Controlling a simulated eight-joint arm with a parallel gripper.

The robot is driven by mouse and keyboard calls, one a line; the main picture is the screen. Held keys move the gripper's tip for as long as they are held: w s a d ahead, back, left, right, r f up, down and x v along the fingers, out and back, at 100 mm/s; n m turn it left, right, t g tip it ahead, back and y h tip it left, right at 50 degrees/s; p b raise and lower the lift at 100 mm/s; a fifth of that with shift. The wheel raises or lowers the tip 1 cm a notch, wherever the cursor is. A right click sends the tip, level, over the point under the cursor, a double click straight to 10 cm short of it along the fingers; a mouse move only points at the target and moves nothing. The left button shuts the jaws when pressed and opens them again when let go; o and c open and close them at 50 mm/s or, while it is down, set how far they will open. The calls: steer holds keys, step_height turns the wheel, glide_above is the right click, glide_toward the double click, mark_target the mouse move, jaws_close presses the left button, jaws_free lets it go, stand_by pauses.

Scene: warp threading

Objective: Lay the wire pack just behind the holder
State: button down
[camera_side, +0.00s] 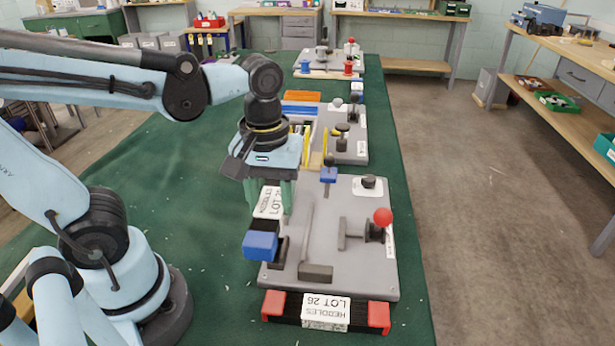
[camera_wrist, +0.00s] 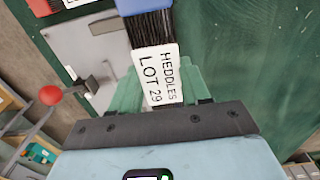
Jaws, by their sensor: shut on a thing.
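The wire pack, with a white label reading HEDDLES LOT 29 (camera_side: 268,204), is between the green fingers of my gripper (camera_side: 271,193). Its near blue end block (camera_side: 261,243) points toward the side camera, by the left edge of the grey holder plate (camera_side: 335,212). In the wrist view, the pack's label (camera_wrist: 157,75) lies between the fingers, with black wires and a blue end (camera_wrist: 145,4) beyond. My gripper hides its other end. The holder plate carries a red-knobbed lever (camera_side: 382,217), a bar and dark blocks. I cannot tell whether the pack touches the plate.
A red-ended pack labelled HEDDLES LOT 26 (camera_side: 325,309) lies along the plate's near edge. A small blue block (camera_side: 328,175) stands at the plate's far edge. Beyond are another grey fixture (camera_side: 350,145) and yellow uprights (camera_side: 306,145). Green tabletop (camera_side: 190,215) left of the plate is clear.

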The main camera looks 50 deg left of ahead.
steer(key=a+f, duration=0.2)
steer(key=a, duration=0.2)
steer(key=a+f, duration=0.3)
steer(key=a, duration=0.2)
steer(key=a+f, duration=0.2)
steer(key=a, duration=0.3)
steer(key=shift+f, duration=2.3)
steer(key=shift+f, duration=0.1)
steer(key=c, duration=0.5)
jaws_free()
